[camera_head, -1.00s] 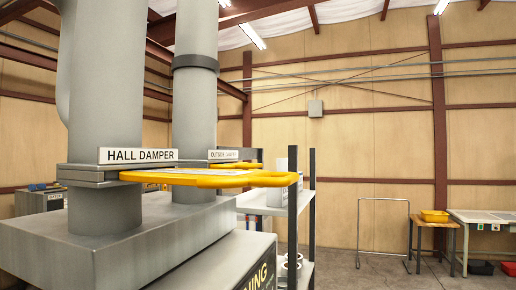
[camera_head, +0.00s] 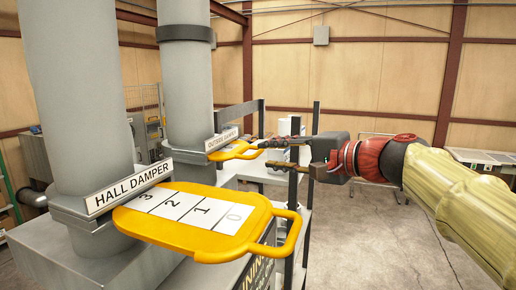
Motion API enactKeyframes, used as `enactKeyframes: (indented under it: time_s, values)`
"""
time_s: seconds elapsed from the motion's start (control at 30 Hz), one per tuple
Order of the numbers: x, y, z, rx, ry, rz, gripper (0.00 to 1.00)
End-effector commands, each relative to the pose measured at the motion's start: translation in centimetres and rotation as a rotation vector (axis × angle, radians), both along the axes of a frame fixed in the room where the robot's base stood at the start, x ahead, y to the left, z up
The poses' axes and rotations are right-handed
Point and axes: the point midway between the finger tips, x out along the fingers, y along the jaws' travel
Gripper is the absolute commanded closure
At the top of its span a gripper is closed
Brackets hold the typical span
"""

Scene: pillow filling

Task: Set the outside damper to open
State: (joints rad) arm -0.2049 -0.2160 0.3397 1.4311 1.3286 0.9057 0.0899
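The outside damper's yellow slide plate (camera_head: 228,154) sticks out of the rear grey duct, under a label reading OUTSIDE DAMPER (camera_head: 221,139). Only a short part of the plate shows, with its loop handle to the right. My gripper (camera_head: 264,154) comes in from the right with its two dark fingers apart and nothing between them. The fingertips appear close to the handle's right end; I cannot tell whether they touch it. The hall damper's yellow plate (camera_head: 185,238) is nearer, pulled well out, showing the numbers 3, 2, 1 and 0.
The front grey duct (camera_head: 75,85) and rear duct (camera_head: 187,90) rise from a grey metal housing. The hall damper's handle (camera_head: 288,235) juts out below my gripper. Concrete floor (camera_head: 400,240) is open at right.

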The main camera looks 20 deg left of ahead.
Motion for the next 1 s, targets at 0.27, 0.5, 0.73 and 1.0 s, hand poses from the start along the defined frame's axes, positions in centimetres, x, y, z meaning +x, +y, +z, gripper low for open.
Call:
enactKeyframes:
  time_s: [0.27,0.5,0.73,1.0]
  values:
    - [1.8,3.7,-0.7,-0.001,0.001,0.002,0.73]
    - [2.4,4.8,-0.9,-0.002,-0.001,0.0,0.73]
    - [2.4,4.8,-1.0,-0.002,-0.001,-0.001,0.73]
    - [2.4,4.8,-1.0,-0.002,-0.001,-0.001,0.89]
